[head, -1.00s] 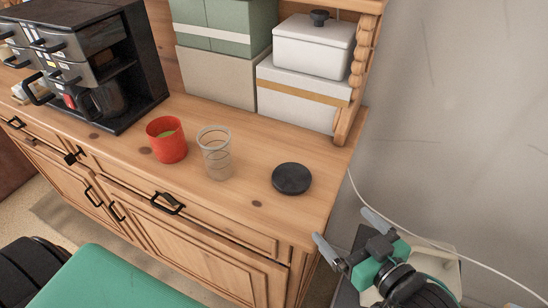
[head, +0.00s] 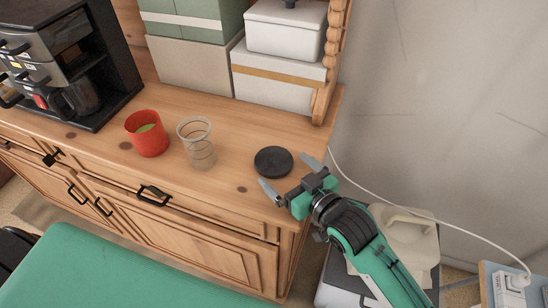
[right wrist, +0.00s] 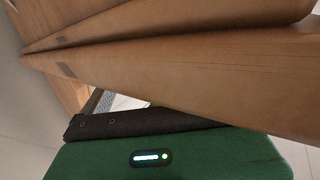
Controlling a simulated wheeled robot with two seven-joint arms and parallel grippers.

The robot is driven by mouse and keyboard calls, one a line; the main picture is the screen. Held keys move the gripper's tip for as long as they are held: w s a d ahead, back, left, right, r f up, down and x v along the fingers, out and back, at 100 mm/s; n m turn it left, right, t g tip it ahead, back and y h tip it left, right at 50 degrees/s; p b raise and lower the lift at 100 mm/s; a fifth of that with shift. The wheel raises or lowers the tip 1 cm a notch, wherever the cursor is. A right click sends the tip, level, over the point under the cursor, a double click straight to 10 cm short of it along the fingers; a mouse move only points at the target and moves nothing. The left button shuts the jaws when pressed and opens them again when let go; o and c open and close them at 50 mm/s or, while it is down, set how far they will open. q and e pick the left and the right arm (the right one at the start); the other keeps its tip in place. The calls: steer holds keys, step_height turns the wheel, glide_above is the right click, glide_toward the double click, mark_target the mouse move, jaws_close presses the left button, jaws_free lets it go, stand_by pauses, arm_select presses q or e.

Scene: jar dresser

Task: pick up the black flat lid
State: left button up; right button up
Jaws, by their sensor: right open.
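The black flat lid (head: 273,161) lies flat on the wooden dresser top, near its right end, in the head view. My right gripper (head: 288,174) is open and empty. Its two fingers point toward the lid, just in front and to the right of it, by the dresser's front right corner. I cannot tell whether a finger touches the lid. The right wrist view shows the dresser's wooden edge (right wrist: 180,80) close up, and no lid. My left gripper is not in view.
A glass jar (head: 198,145) and a red cup (head: 147,134) stand left of the lid. A coffee machine (head: 65,60) is at far left. Stacked boxes (head: 272,88) stand behind. A white cable (head: 400,195) runs along the wall at right. The dresser top around the lid is clear.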

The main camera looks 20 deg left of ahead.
mark_target(278, 165)
steer(key=p+x, duration=0.1)
steer(key=x, duration=0.2)
steer(key=shift+a+f, duration=0.1)
steer(key=shift+a, duration=0.1)
steer(key=c, duration=0.9)
steer(key=shift+o, duration=0.2)
steer(key=shift+w, duration=0.1)
